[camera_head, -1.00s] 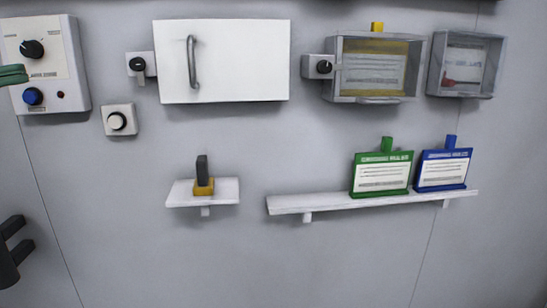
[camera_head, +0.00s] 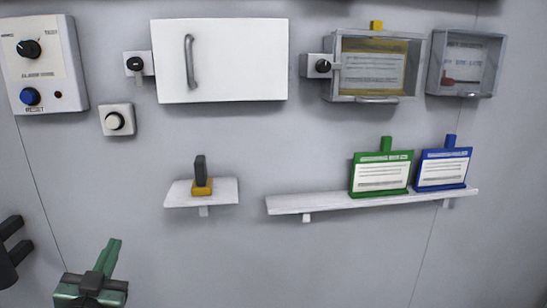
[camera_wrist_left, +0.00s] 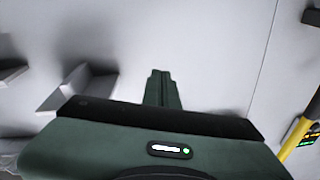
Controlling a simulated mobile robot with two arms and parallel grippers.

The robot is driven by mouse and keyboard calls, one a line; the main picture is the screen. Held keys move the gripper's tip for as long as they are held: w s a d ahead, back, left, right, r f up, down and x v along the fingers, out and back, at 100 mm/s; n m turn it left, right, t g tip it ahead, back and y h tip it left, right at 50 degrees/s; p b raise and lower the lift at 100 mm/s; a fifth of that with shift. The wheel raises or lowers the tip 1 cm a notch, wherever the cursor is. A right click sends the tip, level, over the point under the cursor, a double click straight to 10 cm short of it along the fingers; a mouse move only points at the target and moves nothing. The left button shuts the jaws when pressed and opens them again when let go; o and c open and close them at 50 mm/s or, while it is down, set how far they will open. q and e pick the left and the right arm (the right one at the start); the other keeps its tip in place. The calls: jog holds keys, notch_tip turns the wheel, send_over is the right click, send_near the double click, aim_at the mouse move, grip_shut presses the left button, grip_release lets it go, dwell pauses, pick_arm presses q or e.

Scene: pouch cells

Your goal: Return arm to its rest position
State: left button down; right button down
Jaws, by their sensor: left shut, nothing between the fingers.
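My left gripper (camera_head: 113,246) is green with a dark band. It shows at the bottom left of the head view, below and left of the small shelf, with its fingers pointing up. The fingers are together and empty, and they touch nothing that I can see. In the left wrist view the narrow fingers (camera_wrist_left: 161,86) are also closed, in front of a plain pale wall. My right gripper is not in view.
A control panel (camera_head: 45,75), a white door (camera_head: 225,60) and two clear boxes are on the wall above. A small shelf (camera_head: 222,190) holds a yellow-and-black piece. A long shelf (camera_head: 310,203) holds green and blue cards. Dark prongs (camera_head: 15,240) jut in at left.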

pick_arm(q)
jog(key=s+d+f+g, duration=0.2)
jog(key=s+f+g, duration=0.15)
jog(key=f, duration=0.35)
jog(key=s+d+f+n+g, duration=0.1)
jog(key=s+f+g, duration=0.2)
jog(key=s+f, duration=0.35)
jog(key=s+d+f+g, duration=0.2)
jog(key=f+g, duration=0.1)
jog(key=f, duration=0.6)
jog(key=s+d+f+g+h, duration=0.1)
jog(key=s+d+f+g, duration=0.15)
jog(key=s, duration=0.35)
jog(key=s+d+f+m+g+h, duration=0.1)
jog(key=s+d+f+g, duration=0.15)
jog(key=s, duration=0.25)
jog(key=s+d+f+g+h, duration=0.1)
jog(key=s+d+f+g, duration=0.1)
jog(key=s+d+f, duration=0.3)
notch_tip(320, 180, down, 25)
jog(key=s+a, duration=0.2)
jog(key=s, duration=0.1)
jog(key=s+a+f+g, duration=0.2)
jog(key=s+a+f, duration=0.1)
jog(key=s+f, duration=1.3)
jog(key=shift+s+a+m, duration=0.15)
jog(key=shift+s+m, duration=0.1)
jog(key=shift+m, duration=0.05)
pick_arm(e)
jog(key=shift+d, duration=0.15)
